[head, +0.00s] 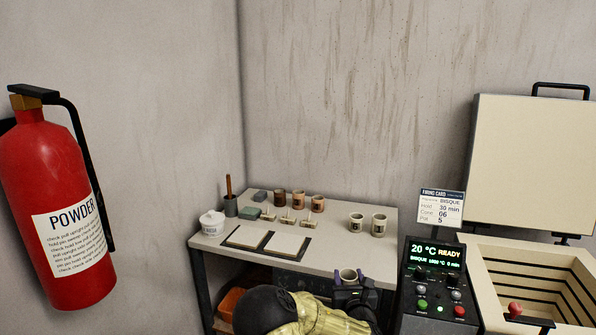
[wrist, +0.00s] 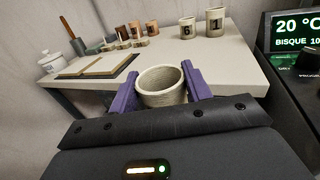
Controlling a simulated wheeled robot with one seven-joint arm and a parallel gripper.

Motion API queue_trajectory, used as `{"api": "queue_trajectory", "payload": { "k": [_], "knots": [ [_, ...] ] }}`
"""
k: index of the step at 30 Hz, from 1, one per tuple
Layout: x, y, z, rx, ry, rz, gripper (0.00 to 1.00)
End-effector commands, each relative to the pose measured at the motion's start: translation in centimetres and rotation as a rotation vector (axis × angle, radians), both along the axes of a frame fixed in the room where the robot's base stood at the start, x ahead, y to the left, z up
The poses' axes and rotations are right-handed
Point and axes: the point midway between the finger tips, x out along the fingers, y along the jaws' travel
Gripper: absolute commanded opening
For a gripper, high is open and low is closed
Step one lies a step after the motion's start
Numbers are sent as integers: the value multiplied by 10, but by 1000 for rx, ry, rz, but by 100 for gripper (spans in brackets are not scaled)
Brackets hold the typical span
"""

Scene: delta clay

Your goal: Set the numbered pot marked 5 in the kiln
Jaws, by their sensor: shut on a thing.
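My gripper (head: 349,280) (wrist: 160,74) is shut on a pale speckled pot (head: 347,273) (wrist: 163,94), with one purple finger on each side. The pot is upright and open at the top, held in front of the table's near edge. Any number on it is hidden from both views. The kiln (head: 487,262) is at the right in the head view. Its lid (head: 535,165) is raised, and its square chamber is open with dark grooves along the walls. The held pot is left of the kiln, with the control box (head: 434,285) between them.
Two pale pots, marked 6 (wrist: 187,28) and 1 (wrist: 215,22), stand on the table (head: 336,237). Brown cups, small stands, two pale slabs and a lidded white jar (head: 212,222) sit further left. A firing card (head: 441,207) reads "Pot 5". A red extinguisher (head: 55,180) is far left.

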Motion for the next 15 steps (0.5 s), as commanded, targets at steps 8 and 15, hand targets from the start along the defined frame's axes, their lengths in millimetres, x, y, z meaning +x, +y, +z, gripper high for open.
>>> {"api": "queue_trajectory", "payload": {
  "k": [8, 15],
  "knots": [
    [-71, -9, -59, -4, 6, -19, 24],
    [-107, -13, -66, 0, 0, -20, 24]
  ]
}}
